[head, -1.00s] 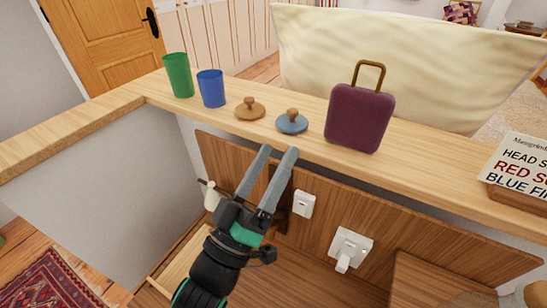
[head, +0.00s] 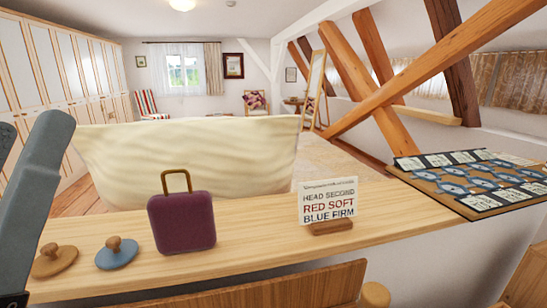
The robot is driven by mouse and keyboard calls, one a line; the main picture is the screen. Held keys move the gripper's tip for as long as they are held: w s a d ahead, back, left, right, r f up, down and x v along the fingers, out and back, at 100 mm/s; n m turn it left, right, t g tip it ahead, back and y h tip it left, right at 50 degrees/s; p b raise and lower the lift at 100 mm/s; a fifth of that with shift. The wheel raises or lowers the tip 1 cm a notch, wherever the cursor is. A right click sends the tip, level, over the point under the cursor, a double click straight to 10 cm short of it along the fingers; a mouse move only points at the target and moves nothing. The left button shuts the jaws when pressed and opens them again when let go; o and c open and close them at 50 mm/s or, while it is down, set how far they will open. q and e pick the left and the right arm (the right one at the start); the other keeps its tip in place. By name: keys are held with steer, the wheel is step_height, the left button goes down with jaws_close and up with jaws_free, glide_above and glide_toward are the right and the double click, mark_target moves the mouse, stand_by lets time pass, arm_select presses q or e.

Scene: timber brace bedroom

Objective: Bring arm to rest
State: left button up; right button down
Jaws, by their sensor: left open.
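My left gripper (head: 30,130) shows large at the left edge of the head view, with its grey fingers pointing up and apart. It is open, and nothing shows between the fingers. The rest of my left arm is out of frame. My right gripper is not in view.
On the ledge (head: 260,240) stand a blue-grey knobbed lid (head: 117,254), a purple case with a handle (head: 182,222) and a lettered sign (head: 328,203). A card board (head: 470,182) lies at right. A cream headboard (head: 200,160) rises behind.

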arm_select(q)
step_height(320, 180, up, 33)
steer(key=m+h+p, duration=0.2)
steer(key=m+p, duration=0.1)
steer(key=p, duration=3.1)
step_height(320, 180, down, 25)
steer(key=b, duration=2.5)
steer(key=shift+w+d+g, duration=0.3)
steer(key=shift+w+d, duration=0.05)
